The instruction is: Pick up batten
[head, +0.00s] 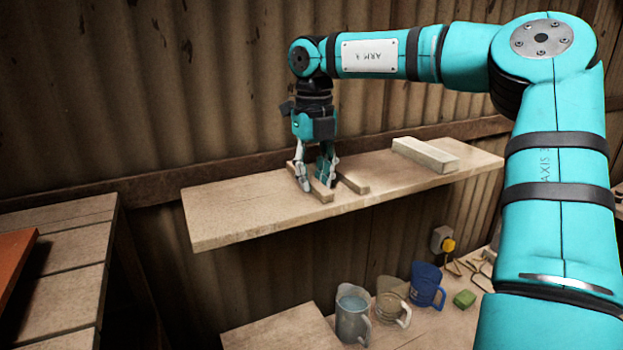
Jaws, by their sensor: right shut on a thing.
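My right gripper (316,184) points down over the wooden shelf (225,220), its fingers closed on a narrow wooden batten (322,190). The batten lies at or very near the shelf surface; I cannot tell whether it touches. A second short wooden strip (353,184) lies just to the right of the gripper, partly hidden by the fingers. My left gripper is out of view.
A thicker pale wooden block (425,155) lies on the shelf's right part. A corrugated wall is behind. The shelf's left part is clear.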

